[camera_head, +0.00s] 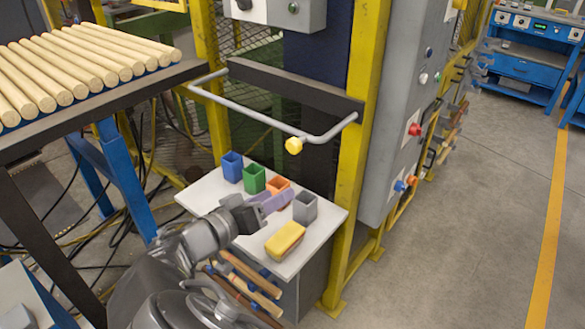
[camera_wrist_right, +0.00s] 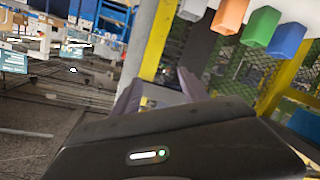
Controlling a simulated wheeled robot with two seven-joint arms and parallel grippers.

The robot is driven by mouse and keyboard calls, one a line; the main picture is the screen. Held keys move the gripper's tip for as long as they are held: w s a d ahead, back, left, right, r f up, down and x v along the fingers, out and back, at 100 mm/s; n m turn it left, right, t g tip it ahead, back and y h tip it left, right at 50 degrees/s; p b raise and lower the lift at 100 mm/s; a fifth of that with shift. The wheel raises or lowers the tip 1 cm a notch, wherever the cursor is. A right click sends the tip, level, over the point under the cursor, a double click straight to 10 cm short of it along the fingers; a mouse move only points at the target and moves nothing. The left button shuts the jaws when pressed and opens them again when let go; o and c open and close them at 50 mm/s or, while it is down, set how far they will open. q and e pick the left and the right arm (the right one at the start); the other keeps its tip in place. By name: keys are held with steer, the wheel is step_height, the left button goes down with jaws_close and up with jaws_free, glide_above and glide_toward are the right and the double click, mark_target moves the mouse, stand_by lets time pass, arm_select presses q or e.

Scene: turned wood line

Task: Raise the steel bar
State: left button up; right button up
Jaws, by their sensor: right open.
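The steel bar (camera_head: 245,116) is a grey U-shaped tube in the head view. Its ends meet the dark crossbeam and yellow frame, and it sticks out toward me above the small table. I cannot make out the bar there. My left gripper is not in view.
The small white table (camera_head: 325,225) holds blue (camera_head: 232,166), green (camera_head: 254,179), orange and grey (camera_head: 305,207) cups and a yellow block (camera_head: 285,240). Wooden rods (camera_head: 70,65) lie on a bench at left. A grey control cabinet (camera_head: 405,110) stands right of the bar. Open floor lies farther right.

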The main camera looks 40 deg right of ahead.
mark_target(290, 148)
step_height(290, 148, up, 10)
steer(key=m+h, duration=0.2)
steer(key=m, duration=0.1)
steer(key=shift+s+a+t, duration=0.15)
steer(key=shift+a+t, duration=0.1)
steer(key=shift+t, duration=0.15)
steer(key=shift+f, duration=0.15)
steer(key=x, duration=0.7)
steer(key=shift+d, duration=0.4)
steer(key=shift+c, duration=0.4)
jaws_close()
